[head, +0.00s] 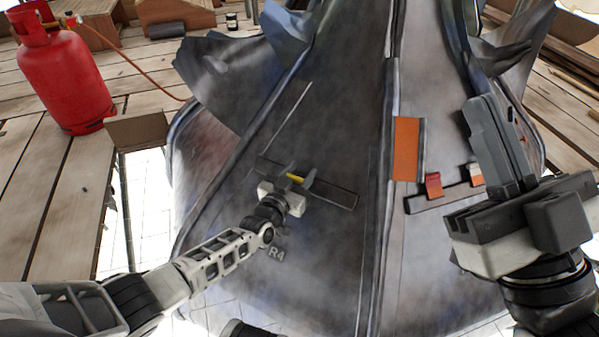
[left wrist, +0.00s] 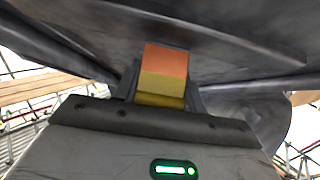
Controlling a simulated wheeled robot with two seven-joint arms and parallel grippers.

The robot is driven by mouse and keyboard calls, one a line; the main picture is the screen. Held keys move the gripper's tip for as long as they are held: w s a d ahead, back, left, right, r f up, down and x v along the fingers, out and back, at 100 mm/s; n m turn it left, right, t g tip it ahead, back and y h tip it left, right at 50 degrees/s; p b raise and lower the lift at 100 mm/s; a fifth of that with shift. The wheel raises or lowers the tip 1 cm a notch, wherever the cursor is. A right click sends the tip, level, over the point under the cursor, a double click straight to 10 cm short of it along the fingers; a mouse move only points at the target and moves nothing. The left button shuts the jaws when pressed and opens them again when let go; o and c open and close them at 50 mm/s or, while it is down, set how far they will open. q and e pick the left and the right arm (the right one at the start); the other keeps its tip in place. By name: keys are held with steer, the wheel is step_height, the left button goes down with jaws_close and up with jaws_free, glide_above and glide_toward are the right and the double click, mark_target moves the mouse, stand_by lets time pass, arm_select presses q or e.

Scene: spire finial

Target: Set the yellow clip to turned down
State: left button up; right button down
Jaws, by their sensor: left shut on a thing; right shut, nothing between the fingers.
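The yellow clip (head: 295,178) sits at a dark bar (head: 336,196) on the grey spire panel marked R4. My left gripper (head: 299,182) is at the bar, shut on the yellow clip, and its fingers hide most of it. In the left wrist view the clip (left wrist: 162,84) shows between the fingers as a yellow band, with an orange face above it. Whether the clip is turned up or down cannot be told. My right gripper (head: 487,120) is shut and empty, in front of the right panel, fingers pointing up.
On the right panel are an orange plate (head: 407,148), a red clip (head: 433,185) on another dark bar (head: 424,204), and a pale orange piece (head: 476,174) beside my right gripper. A red gas cylinder (head: 62,75) with a hose stands on planks at the left. Raised seams separate the panels.

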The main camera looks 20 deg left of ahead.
arm_select(q)
steer(key=p, duration=0.1)
steer(key=r+g+p, duration=0.1)
steer(key=p, duration=0.1)
steer(key=shift+w, duration=0.25)
steer(key=g+p, duration=0.1)
steer(key=p, duration=0.1)
steer(key=g+p, duration=0.1)
steer(key=p, duration=0.1)
steer(key=shift+w+d+g+y, duration=0.15)
steer(key=shift+w+g+y, duration=0.15)
steer(key=shift+w+y, duration=0.1)
steer(key=shift+w+f+g+p, duration=0.25)
steer(key=shift+g+p, duration=0.65)
steer(key=shift+w+f+g+y+p, duration=0.2)
steer(key=shift+g+y+p, duration=0.15)
steer(key=shift+g, duration=0.25)
arm_select(e)
step_height(320, 180, down, 12)
steer(key=s+m+g+h, duration=0.1)
steer(key=m+g+h, duration=0.4)
steer(key=m+h, duration=0.3)
steer(key=shift+r+m+g, duration=0.15)
steer(key=shift+m+g, duration=0.25)
arm_select(q)
steer(key=shift+f, duration=0.1)
arm_select(e)
steer(key=shift+d, duration=0.1)
